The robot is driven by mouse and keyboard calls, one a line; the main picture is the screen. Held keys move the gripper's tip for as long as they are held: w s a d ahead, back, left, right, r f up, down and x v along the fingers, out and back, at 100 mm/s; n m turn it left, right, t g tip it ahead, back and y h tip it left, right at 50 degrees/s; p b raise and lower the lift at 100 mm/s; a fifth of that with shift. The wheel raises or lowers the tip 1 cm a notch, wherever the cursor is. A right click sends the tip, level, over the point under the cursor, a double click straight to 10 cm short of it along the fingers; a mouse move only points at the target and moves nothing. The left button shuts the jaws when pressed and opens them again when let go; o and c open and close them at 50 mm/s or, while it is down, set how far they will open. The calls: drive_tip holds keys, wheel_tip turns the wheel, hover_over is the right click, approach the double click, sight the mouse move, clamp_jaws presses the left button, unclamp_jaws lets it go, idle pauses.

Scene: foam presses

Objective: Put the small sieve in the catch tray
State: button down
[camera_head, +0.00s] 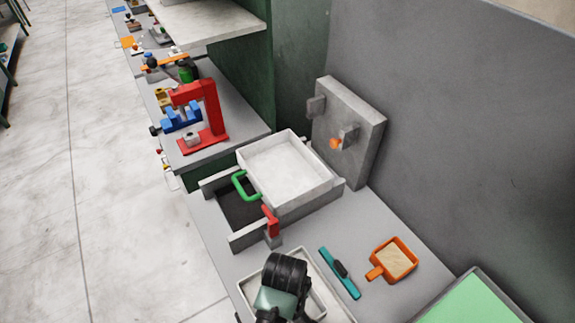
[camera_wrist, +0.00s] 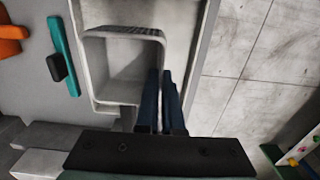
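The small sieve looks to be the pale grey square frame (camera_wrist: 99,70) with a short handle in the wrist view. It lies within the outline of a long white tray (camera_wrist: 188,60), which I take as the catch tray; whether it touches the tray floor I cannot tell. My gripper (camera_wrist: 162,73) has its dark blue fingers close together at the frame's right wall and appears shut on that wall. In the head view my gripper (camera_head: 280,300) is over the white tray (camera_head: 340,299) at the bottom and hides most of the sieve.
A teal bar with a black knob (camera_head: 339,273) and an orange scoop-like piece with beige inside (camera_head: 397,259) lie right of the tray. Behind stands a grey box with a white top (camera_head: 290,165) and green handle. A green-topped panel (camera_head: 475,303) is at lower right.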

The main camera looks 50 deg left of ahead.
drive_tip(key=shift+f, duration=2)
drive_tip(key=shift+f, duration=0.1)
drive_tip(key=c, duration=1.1)
unclamp_jaws()
drive_tip(key=shift+o, duration=0.2)
wheel_tip(320, 180, up, 12)
drive_tip(key=shift+r, duration=0.1)
